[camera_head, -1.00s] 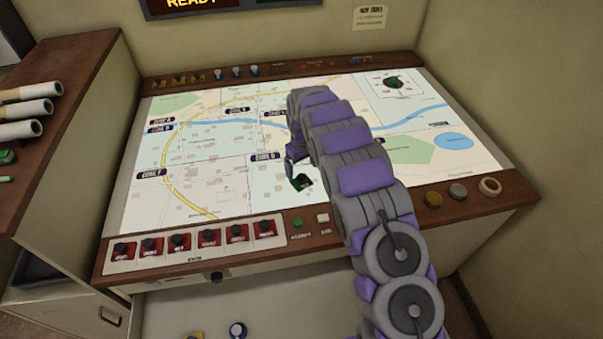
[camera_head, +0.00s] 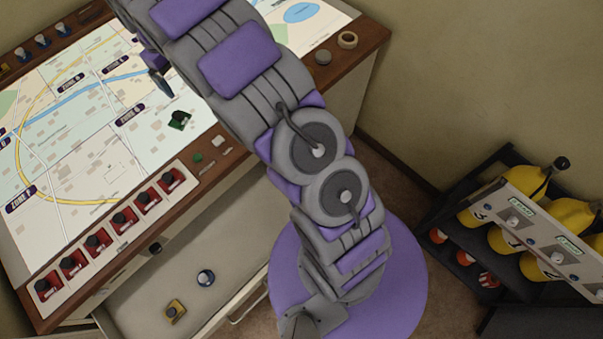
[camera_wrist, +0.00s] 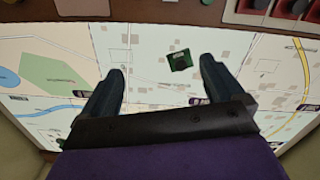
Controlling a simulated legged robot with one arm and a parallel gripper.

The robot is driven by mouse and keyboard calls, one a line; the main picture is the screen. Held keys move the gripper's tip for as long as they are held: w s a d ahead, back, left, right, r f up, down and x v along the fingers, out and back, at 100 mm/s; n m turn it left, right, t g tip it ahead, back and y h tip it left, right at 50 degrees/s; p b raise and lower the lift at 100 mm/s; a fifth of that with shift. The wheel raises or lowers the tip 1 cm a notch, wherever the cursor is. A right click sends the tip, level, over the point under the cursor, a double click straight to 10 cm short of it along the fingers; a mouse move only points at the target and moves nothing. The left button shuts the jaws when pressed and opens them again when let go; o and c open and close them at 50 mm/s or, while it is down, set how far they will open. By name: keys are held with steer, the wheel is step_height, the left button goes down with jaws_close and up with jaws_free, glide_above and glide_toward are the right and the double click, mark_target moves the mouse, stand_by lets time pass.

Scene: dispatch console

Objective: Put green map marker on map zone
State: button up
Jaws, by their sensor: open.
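The green map marker (camera_head: 180,120) is a small dark square piece with a green top. It rests on the pale lit map (camera_head: 85,160), right of a dark zone label (camera_head: 130,114) that is too small to read surely. My gripper (camera_head: 160,82) is over the map, apart from the marker. In the wrist view my gripper (camera_wrist: 163,67) is open with nothing between its fingers. There the marker (camera_wrist: 180,61) lies just beyond the fingertips, nearer the right finger. My arm hides part of the map in the head view.
Red switches (camera_head: 122,219) line the console's front edge, with a green button (camera_head: 197,158) beside them. A tape ring (camera_head: 347,40) sits on the wooden rim. Below is an open drawer (camera_head: 215,245) with small items. A rack of yellow cylinders (camera_head: 510,215) stands at right.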

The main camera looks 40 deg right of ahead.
steer(key=s+d+r+m, duration=0.1)
steer(key=s+d+r, duration=0.1)
steer(key=s+r, duration=0.3)
steer(key=s+d+r+m, duration=0.1)
steer(key=s+d+r, duration=0.15)
steer(key=s, duration=0.35)
steer(key=s+d+m+g, duration=0.1)
steer(key=s+d+m, duration=0.1)
steer(key=s, duration=3.1)
steer(key=shift+s+d+r+m+y, duration=0.15)
steer(key=shift+d+r+m+y, duration=0.1)
steer(key=shift+d+m+y, duration=0.2)
steer(key=shift+d, duration=0.1)
